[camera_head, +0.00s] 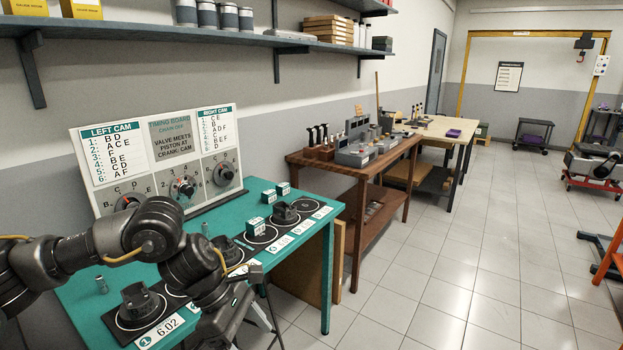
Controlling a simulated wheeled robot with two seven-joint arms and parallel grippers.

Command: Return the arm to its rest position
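My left arm (150,228) comes in from the left and reaches over the near left part of the green table (75,297). Its elbow is raised, and the wrist points down toward the table's front edge. My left gripper (262,300) is at the lower middle of the view, around the table's front edge. Its fingers are dark and partly hidden by the wrist, so I cannot tell whether they are open or shut. I see no object clearly held in it. My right arm and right gripper are not in view.
The timing board (170,135) stands at the table's back. Dark parts and small green boxes (269,197) sit along a numbered strip (262,236). A small cylinder (101,286) stands at left. A brown bench (352,176) is beyond.

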